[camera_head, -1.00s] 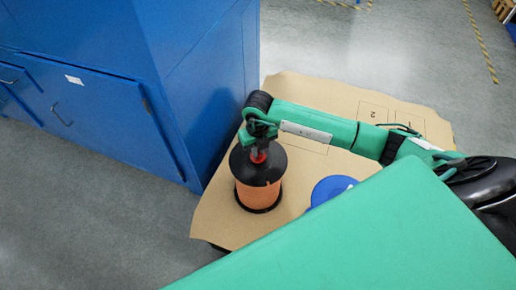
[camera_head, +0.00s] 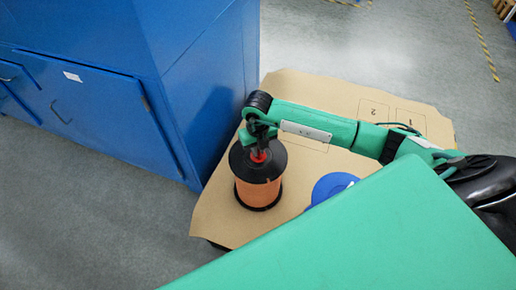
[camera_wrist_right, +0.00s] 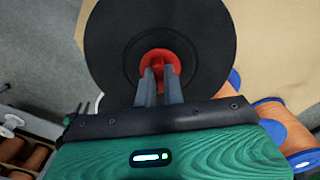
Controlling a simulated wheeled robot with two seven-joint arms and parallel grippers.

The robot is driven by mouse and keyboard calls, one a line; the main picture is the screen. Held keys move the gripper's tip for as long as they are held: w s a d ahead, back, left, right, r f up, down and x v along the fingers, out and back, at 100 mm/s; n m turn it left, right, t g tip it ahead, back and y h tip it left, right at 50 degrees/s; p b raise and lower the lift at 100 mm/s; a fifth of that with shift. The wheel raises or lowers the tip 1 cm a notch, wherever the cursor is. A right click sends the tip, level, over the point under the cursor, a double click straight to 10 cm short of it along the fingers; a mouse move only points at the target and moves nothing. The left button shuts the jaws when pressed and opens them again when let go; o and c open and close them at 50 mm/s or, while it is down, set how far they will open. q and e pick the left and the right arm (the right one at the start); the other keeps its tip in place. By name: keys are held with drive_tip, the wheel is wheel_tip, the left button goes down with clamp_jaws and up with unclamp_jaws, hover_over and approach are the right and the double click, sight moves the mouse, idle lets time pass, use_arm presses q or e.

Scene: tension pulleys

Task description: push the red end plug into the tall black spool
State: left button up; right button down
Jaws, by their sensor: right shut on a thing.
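The tall black spool (camera_head: 258,168), wound with orange wire, stands upright on the brown board. Its black top flange also fills the upper part of the right wrist view (camera_wrist_right: 110,50). The red end plug (camera_head: 258,157) is at the centre of the flange, and it also shows in the right wrist view (camera_wrist_right: 160,58). My right gripper (camera_head: 258,145) points down over the spool, its fingers (camera_wrist_right: 160,80) shut on the plug. The plug's lower part is hidden, so I cannot tell how deep it sits. My left gripper is not in view.
The brown board (camera_head: 225,215) bears a blue-topped spool (camera_head: 330,186) right of the black one, and marked squares (camera_head: 373,110) at the back. A tall blue cabinet (camera_head: 200,90) stands close on the left. More orange spools (camera_wrist_right: 275,112) show in the wrist view.

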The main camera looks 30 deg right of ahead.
drive_tip(key=c, duration=1.4)
unclamp_jaws()
drive_tip(key=shift+f, duration=0.1)
drive_tip(key=shift+c, duration=0.2)
wheel_tip(320, 180, up, 14)
drive_tip(key=shift+f, duration=0.1)
